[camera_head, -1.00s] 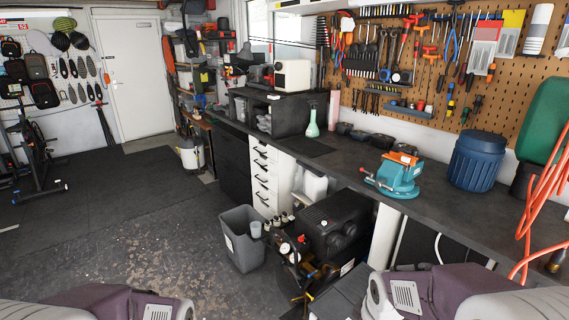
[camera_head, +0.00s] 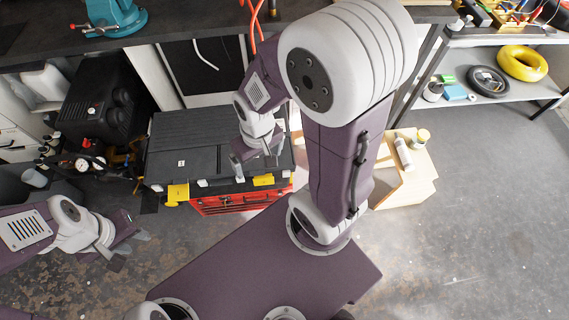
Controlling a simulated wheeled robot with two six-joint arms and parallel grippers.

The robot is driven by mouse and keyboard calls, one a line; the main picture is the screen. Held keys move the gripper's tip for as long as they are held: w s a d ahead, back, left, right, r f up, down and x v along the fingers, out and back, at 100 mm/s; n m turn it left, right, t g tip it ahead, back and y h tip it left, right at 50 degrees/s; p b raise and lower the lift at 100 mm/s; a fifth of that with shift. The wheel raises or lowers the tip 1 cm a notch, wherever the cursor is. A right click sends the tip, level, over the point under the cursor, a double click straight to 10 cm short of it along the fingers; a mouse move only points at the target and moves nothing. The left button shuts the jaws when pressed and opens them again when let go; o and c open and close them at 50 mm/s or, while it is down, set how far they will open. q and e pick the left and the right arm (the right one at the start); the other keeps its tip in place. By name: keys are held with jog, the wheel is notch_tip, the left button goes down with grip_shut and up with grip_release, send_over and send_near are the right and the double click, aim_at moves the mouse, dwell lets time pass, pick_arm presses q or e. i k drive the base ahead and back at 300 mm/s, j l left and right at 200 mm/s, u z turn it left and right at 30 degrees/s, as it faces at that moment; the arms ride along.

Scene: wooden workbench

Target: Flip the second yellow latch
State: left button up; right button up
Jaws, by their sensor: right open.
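A black-lidded tool chest (camera_head: 195,135) with a red drawer front (camera_head: 225,203) stands on the floor before the bench. Two yellow latches sit along its front edge: a left latch (camera_head: 178,193) and a right latch (camera_head: 264,180). I cannot tell exactly how far either is flipped. My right gripper (camera_head: 257,160) is open over the right part of the lid, just behind the right latch. It appears empty, and I cannot tell whether it touches the lid. My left gripper (camera_head: 130,249) is left of and in front of the chest, apart from both latches. Its finger gap is unclear.
A black compressor (camera_head: 105,95) stands left of the chest. A wooden box (camera_head: 410,170) with small containers on it is to the right. The workbench (camera_head: 190,35) runs behind, with a teal vise (camera_head: 110,15). Floor at the right is clear.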

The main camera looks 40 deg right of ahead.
aim_at(268, 179)
jog(key=i+l+z, duration=0.1)
jog(key=z, duration=0.9)
jog(key=k+j, duration=0.25)
jog(key=j, duration=0.15)
jog(key=k+j, duration=0.2)
jog(key=j, duration=0.25)
jog(key=z, duration=0.05)
